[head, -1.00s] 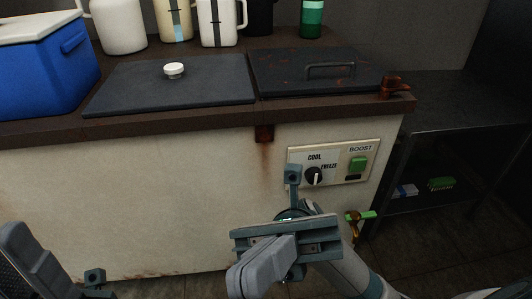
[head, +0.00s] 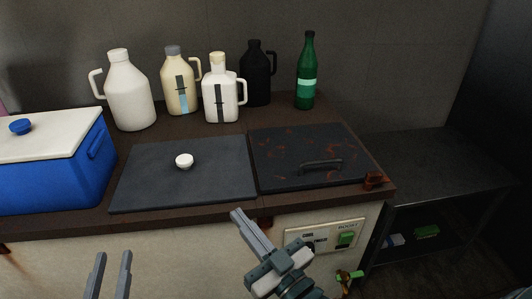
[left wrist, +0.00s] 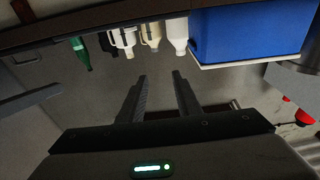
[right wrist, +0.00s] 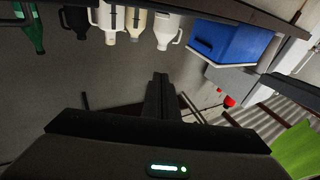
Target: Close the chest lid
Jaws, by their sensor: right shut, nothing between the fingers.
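The chest is a stained cream tank (head: 150,255) with a dark brown top. Its left lid (head: 215,185) is a dark grey panel with a white knob (head: 184,161). Its right lid (head: 290,145) is dark with rust marks and a bar handle (head: 321,166). Both lids look flat on the top. My left gripper (head: 113,258) is open and empty, low in front of the tank; its spread fingers also show in the left wrist view (left wrist: 157,82). My right gripper (head: 238,215) is shut and empty, near the top's front edge below the left lid; its closed fingers show in the right wrist view (right wrist: 160,78).
A blue cooler (head: 55,180) with a white lid stands on the left of the top. Several jugs and a green bottle (head: 306,80) stand behind the lids. A control panel (head: 325,237) is on the tank's front. A dark metal table (head: 430,165) stands to the right.

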